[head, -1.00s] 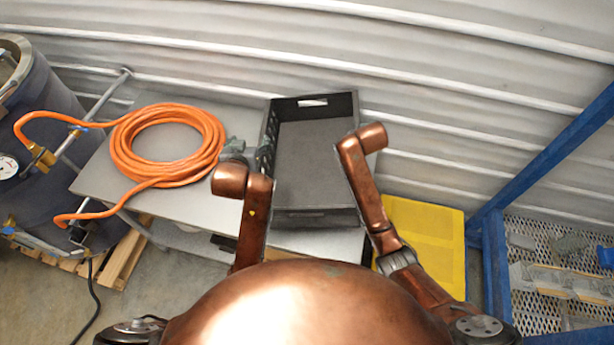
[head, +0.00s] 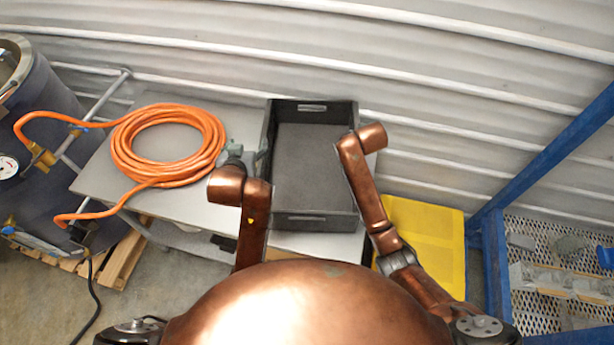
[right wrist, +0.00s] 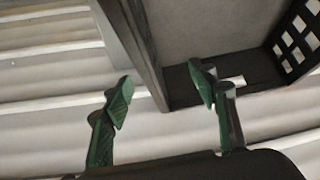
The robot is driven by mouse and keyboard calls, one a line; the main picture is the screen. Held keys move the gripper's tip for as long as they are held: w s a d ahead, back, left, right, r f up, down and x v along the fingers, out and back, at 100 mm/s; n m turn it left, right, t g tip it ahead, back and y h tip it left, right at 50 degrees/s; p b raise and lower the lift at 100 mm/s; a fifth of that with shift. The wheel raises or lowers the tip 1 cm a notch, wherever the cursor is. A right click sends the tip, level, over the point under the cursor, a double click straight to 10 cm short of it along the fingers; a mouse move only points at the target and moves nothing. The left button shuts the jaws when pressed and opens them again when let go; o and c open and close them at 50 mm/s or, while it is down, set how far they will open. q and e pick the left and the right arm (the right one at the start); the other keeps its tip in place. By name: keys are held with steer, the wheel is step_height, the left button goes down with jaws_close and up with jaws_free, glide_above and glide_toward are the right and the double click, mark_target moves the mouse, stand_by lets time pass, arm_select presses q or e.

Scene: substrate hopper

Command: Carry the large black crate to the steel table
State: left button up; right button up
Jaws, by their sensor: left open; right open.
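The large black crate (head: 312,165) is upright and empty on the right part of the steel table (head: 190,205). Its base appears to rest flat on the top. My left gripper (head: 248,156) is open beside the crate's left wall; whether it touches the wall is unclear. My right gripper is hidden behind its arm in the head view. In the right wrist view my right gripper (right wrist: 162,94) is open, its green fingers apart. The crate's wall (right wrist: 145,45) shows between and beyond them, and a handle slot is near the right finger.
A coiled orange hose (head: 165,145) lies on the table left of the crate. A dark tank (head: 50,130) stands at the left. A yellow object (head: 430,240) and a blue-framed rack (head: 492,265) are at the right. A corrugated wall (head: 400,60) closes the back.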

steer(key=v, duration=1.2)
steer(key=shift+f, duration=0.1)
stand_by(0.4)
